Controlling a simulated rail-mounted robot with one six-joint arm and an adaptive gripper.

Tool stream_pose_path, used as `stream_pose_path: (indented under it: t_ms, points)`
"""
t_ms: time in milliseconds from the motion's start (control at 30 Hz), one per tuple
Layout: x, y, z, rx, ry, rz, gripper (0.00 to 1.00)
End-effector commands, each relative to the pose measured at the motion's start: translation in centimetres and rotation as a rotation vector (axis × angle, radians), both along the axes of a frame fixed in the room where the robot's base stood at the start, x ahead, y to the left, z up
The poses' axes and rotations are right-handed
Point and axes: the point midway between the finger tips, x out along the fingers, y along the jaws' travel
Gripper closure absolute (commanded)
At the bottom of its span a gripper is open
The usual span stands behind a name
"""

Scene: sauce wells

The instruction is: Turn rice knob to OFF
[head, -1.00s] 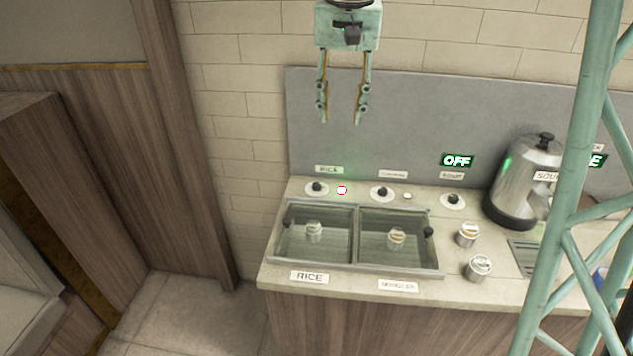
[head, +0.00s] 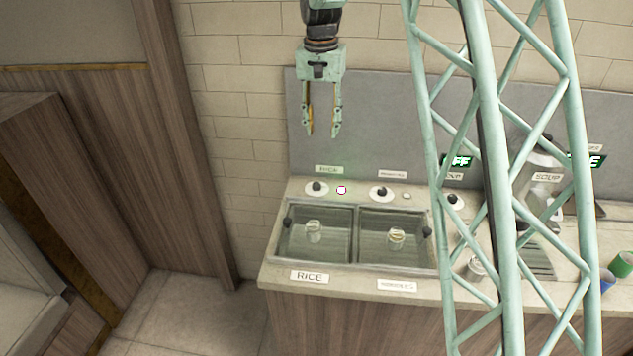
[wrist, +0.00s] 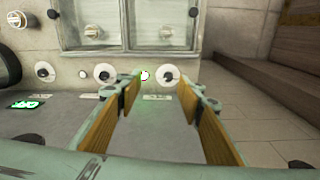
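The rice knob (head: 317,187) is a black knob on a white round plate, on the counter behind the left well and below a small RICE label (head: 329,169). A lit indicator with a red rim (head: 341,190) sits just right of it. My gripper (head: 322,132) points down, open and empty, above the counter and apart from the knob. In the wrist view the rice knob (wrist: 168,76) shows ahead, between the lines of the two open fingers (wrist: 162,88), with the lit indicator (wrist: 144,75) to its left. The knob's exact pointer direction is too small to tell.
The noodles knob (head: 382,193) stands to the right, and the soup knob (head: 454,200) beyond it. Two lidded glass wells (head: 357,268) lie in front.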

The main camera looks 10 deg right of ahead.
Motion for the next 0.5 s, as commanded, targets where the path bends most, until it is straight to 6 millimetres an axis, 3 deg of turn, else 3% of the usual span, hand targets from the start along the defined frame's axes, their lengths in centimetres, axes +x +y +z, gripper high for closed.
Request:
stream_pose_path:
  t_ms: [500]
  points:
    - [6.9, 0.2, -9.4, -0.006, 0.049, -0.075, 0.66]
